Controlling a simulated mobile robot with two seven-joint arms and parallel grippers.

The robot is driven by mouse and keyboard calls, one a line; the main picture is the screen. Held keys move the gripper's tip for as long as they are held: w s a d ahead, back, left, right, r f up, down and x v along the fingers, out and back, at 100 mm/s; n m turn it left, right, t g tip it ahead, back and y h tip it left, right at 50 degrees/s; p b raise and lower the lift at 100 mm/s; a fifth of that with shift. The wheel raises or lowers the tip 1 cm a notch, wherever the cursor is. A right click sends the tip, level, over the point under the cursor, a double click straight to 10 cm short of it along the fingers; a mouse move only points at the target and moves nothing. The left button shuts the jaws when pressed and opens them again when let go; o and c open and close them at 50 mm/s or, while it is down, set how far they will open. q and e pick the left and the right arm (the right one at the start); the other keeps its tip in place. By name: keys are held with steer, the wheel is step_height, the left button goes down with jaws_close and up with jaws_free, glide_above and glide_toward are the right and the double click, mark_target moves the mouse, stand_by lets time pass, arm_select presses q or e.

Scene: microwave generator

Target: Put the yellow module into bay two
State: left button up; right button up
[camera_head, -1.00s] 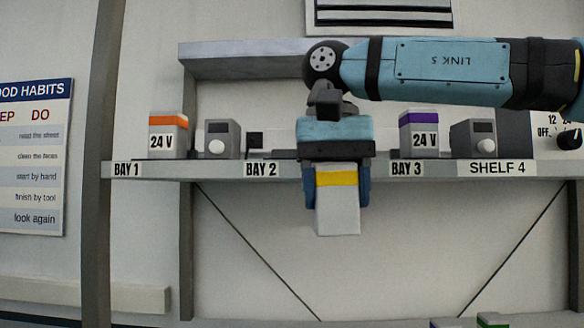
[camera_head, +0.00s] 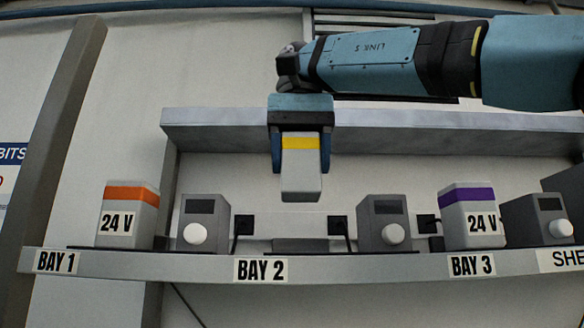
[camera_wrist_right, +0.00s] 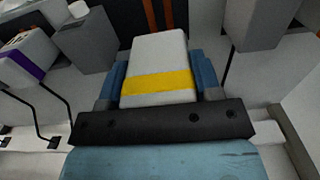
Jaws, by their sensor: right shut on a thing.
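The yellow module (camera_head: 301,175), a pale grey block with a yellow band, hangs in my right gripper (camera_head: 301,150). The gripper's blue fingers are shut on its two sides. The module also fills the middle of the right wrist view (camera_wrist_right: 158,62), between the fingers of my right gripper (camera_wrist_right: 160,85). In the head view it is above the shelf, over a low dark base behind and right of the BAY 2 label (camera_head: 261,269). A gap shows between its lower end and that base (camera_head: 300,245). My left gripper is not in view.
An orange-banded module (camera_head: 128,215) stands at bay 1 and a purple-banded module (camera_head: 470,217) at bay 3. Grey boxes with white knobs stand left (camera_head: 203,222) and right (camera_head: 384,222) of the bay 2 base. A grey beam (camera_head: 400,135) runs behind, above the shelf.

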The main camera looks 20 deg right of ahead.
mark_target(302, 195)
steer(key=shift+s+a+f, duration=0.2)
steer(key=shift+s+f, duration=0.1)
steer(key=shift+f, duration=0.1)
steer(key=shift+s+f, duration=0.25)
steer(key=shift+f, duration=0.05)
steer(key=shift+s+f, duration=0.15)
steer(key=shift+f, duration=0.15)
steer(key=f, duration=0.3)
steer(key=shift+w+d, duration=0.25)
steer(key=shift+w, duration=0.15)
steer(key=shift+a+f, duration=0.15)
steer(key=shift+f, duration=0.45)
steer(key=shift+s+f, duration=0.1)
steer(key=shift+s, duration=0.1)
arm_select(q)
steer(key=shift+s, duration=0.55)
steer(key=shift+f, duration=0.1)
arm_select(e)
steer(key=shift+w, duration=0.1)
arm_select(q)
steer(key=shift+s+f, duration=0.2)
arm_select(e)
steer(key=shift+f, duration=0.25)
